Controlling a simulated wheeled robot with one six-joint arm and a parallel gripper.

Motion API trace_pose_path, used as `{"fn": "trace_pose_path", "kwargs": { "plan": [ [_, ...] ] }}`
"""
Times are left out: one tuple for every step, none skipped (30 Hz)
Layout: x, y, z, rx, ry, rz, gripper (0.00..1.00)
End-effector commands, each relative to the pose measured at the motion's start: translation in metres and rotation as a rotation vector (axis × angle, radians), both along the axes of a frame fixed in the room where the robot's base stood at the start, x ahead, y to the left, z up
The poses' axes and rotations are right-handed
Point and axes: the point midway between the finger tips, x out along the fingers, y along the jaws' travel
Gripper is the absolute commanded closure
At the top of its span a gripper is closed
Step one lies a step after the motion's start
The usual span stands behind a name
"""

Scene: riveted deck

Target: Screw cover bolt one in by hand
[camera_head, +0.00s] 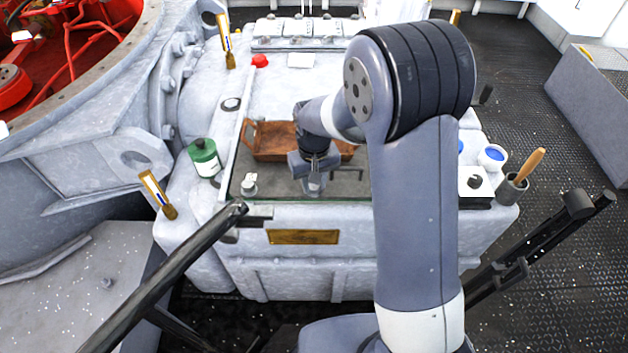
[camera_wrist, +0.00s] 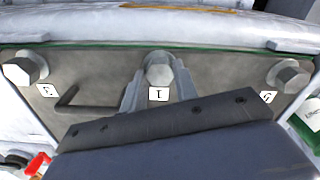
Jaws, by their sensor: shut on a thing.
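Cover bolt one (camera_wrist: 158,70) is a pale hex-headed bolt beside a small tag marked 1 (camera_wrist: 158,94) on the grey cover plate (camera_wrist: 215,92). My gripper (camera_wrist: 158,84) is shut on its head, one finger on each side. How deep the bolt sits is hidden.
Other bolts stand at left (camera_wrist: 25,68) and right (camera_wrist: 288,74) in the wrist view. A dark hex key (camera_wrist: 85,105) lies close beside my gripper. A wooden tray (camera_head: 268,152) is behind it; a green bottle (camera_head: 205,158) stands left, a brush cup (camera_head: 512,190) right.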

Motion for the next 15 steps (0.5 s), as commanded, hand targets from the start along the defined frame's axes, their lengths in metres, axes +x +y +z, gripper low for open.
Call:
{"fn": "trace_pose_path", "kwargs": {
  "plan": [
    [0.0006, 0.0002, 0.0011, 0.001, -0.002, -0.019, 0.95],
    [0.0007, 0.0002, 0.0011, 0.001, -0.002, -0.03, 0.95],
    [0.0007, 0.0002, 0.0012, 0.001, -0.002, -0.043, 0.95],
    [0.0007, 0.0002, 0.0012, 0.001, -0.002, -0.052, 0.95],
    [0.0007, 0.0002, 0.0013, 0.001, -0.002, -0.059, 0.95],
    [0.0007, 0.0002, 0.0013, 0.001, -0.002, -0.067, 0.95],
    [0.0007, 0.0002, 0.0013, 0.001, -0.002, -0.072, 0.95],
    [0.0008, 0.0002, 0.0013, 0.001, -0.002, -0.077, 0.95],
    [0.0008, 0.0002, 0.0014, 0.001, -0.002, -0.081, 0.94],
    [0.0008, 0.0002, 0.0014, 0.001, -0.003, -0.084, 0.94],
    [0.0008, 0.0002, 0.0014, 0.001, -0.003, -0.086, 0.94],
    [0.0009, 0.0003, 0.0014, 0.001, -0.003, -0.087, 0.94],
    [0.0009, 0.0003, 0.0015, 0.001, -0.003, -0.088, 0.94],
    [0.0009, 0.0003, 0.0015, 0.001, -0.003, -0.088, 0.94],
    [0.0009, 0.0003, 0.0015, 0.001, -0.003, -0.088, 0.94]
  ]
}}
